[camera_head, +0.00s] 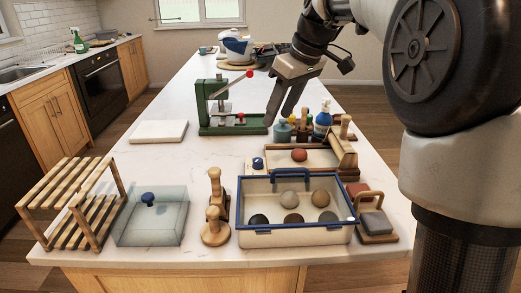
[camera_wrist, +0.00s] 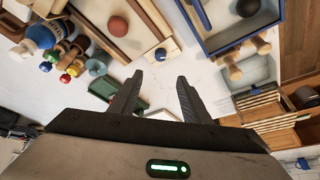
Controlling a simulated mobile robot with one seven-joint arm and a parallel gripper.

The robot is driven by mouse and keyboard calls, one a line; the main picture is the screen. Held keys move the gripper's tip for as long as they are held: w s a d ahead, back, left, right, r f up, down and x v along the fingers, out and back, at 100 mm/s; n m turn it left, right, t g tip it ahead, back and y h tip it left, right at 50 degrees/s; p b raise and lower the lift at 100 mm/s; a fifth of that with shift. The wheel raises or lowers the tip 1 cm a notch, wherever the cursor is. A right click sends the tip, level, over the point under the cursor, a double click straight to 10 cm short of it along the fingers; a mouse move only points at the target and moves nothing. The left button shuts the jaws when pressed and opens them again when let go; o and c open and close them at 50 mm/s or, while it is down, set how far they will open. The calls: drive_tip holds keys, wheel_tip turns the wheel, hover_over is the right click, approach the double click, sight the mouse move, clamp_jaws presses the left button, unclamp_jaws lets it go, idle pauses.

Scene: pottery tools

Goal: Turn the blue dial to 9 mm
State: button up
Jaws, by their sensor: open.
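The blue dial (camera_head: 257,163) is a small blue knob on a pale base. It sits at the left front corner of a wooden tray (camera_head: 283,170) that holds a reddish ball (camera_head: 299,155). In the wrist view the dial (camera_wrist: 160,54) lies just beyond the fingertips, near the middle. Its scale marks are too small to read. My gripper (camera_head: 279,119) is open and empty, above the counter behind the tray. In the wrist view both fingers (camera_wrist: 159,78) are apart with nothing between them.
A blue-rimmed box (camera_head: 293,234) with several balls stands in front of the tray. A green press (camera_head: 232,129) is left of my gripper, and several bottles (camera_head: 321,121) are right of it. A glass box (camera_head: 150,222) with a blue knob and a wooden rack (camera_head: 72,205) stand front left.

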sight(258, 160)
drive_tip(key=b+x, duration=0.4)
drive_tip(key=x, duration=1.2)
drive_tip(key=shift+a+f, duration=0.1)
drive_tip(key=shift+f, duration=0.25)
drive_tip(key=c, duration=1)
